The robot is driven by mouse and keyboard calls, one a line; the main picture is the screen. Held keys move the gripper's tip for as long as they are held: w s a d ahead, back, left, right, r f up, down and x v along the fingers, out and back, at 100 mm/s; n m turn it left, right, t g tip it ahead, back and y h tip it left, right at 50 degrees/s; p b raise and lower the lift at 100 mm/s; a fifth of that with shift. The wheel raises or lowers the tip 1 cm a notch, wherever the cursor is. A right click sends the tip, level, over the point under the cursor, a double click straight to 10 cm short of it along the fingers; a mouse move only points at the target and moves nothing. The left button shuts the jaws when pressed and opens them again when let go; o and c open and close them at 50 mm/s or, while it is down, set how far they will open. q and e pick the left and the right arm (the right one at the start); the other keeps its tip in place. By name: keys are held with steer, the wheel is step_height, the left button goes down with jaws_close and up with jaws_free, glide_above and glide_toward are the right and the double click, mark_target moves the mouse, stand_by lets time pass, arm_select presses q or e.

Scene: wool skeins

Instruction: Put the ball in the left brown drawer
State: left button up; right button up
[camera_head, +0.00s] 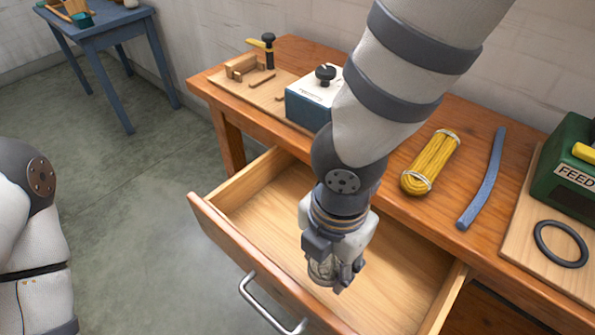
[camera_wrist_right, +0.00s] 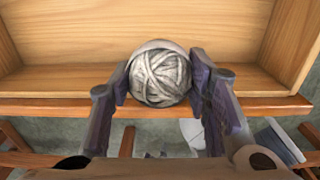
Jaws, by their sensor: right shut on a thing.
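The ball (camera_wrist_right: 160,77), a grey-white ball of wound wool, is held between the fingers of my right gripper in the right wrist view. My right gripper (camera_head: 334,277) is shut on it and points down over the open drawer in the head view, where the gripper mostly hides the ball. The brown drawer (camera_head: 400,282) is pulled out from the wooden table, with a light wood inside and a metal handle on its front. Its visible floor is bare. The drawer also shows behind the ball in the right wrist view (camera_wrist_right: 70,78). My left gripper is out of view.
On the wooden table (camera_head: 480,127) are a blue box with a black knob (camera_head: 308,100), a yellow skein (camera_head: 430,163), a blue strip (camera_head: 484,180), a black ring (camera_head: 561,244) and a green box (camera_head: 570,160). A blue table (camera_head: 103,30) stands at the far left; the floor between is clear.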

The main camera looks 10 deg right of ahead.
steer(key=w+f, duration=0.2)
steer(key=w+f+b, duration=0.1)
steer(key=w+f, duration=0.1)
steer(key=f, duration=0.1)
steer(key=shift+w+f, duration=0.25)
steer(key=shift+w, duration=0.15)
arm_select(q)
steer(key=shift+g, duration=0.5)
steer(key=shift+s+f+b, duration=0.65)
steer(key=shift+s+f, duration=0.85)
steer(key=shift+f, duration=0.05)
arm_select(e)
steer(key=shift+w+f, duration=0.2)
steer(key=shift+f, duration=0.7)
steer(key=shift+w+f, duration=0.2)
steer(key=shift+f, duration=0.7)
steer(key=shift+f, duration=0.15)
steer(key=o, duration=1.1)
steer(key=shift+o, duration=0.2)
